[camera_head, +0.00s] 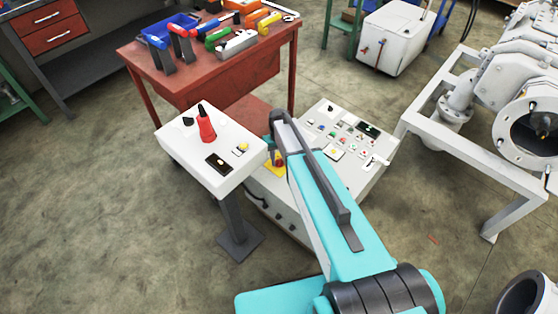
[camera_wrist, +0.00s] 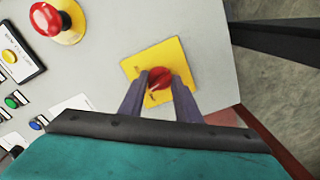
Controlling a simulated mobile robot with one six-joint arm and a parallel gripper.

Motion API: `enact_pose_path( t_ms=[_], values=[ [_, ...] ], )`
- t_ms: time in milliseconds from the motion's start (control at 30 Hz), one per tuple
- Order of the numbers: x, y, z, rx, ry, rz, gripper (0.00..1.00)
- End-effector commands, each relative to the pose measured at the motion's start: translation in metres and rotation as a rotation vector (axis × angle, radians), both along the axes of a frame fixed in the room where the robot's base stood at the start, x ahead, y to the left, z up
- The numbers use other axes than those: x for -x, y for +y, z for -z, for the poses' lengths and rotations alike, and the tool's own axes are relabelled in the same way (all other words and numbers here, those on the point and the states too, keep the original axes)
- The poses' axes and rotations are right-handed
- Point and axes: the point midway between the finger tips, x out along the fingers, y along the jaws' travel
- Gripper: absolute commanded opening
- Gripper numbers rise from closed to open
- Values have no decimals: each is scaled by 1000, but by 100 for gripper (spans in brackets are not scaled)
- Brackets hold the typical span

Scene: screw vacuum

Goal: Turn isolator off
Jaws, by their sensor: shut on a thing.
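The isolator is a red rotary knob (camera_wrist: 160,78) on a yellow square plate (camera_wrist: 180,58), set in the grey face of a control panel in the wrist view. My gripper (camera_wrist: 160,88) has its two dark fingers on either side of the red knob, shut on it. In the head view the yellow isolator plate (camera_head: 281,166) shows beside the end of my teal arm. The arm hides much of it there, along with my fingertips. The knob's exact angle is hard to read.
A red emergency-stop button (camera_wrist: 57,20) on a yellow base and several coloured buttons sit left of the isolator. The control cabinet (camera_head: 375,150) stands beside a white pedestal panel (camera_head: 170,140). A red workbench (camera_head: 190,95) with tools is behind. Floor at left is clear.

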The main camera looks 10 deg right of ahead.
Motion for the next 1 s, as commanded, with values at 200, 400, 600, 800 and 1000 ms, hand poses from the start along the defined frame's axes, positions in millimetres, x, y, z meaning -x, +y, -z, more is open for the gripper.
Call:
enact_pose_path(
  t_ms=[200,400,600,800,1000],
  values=[
    [-1,0,0,0,-2,-196,8],
    [-1,0,0,0,-2,-365,8],
    [-1,0,-1,0,-2,-490,8],
    [-1,0,-1,0,-2,-558,8],
    [-1,0,-1,0,-2,-580,8]
  ],
)
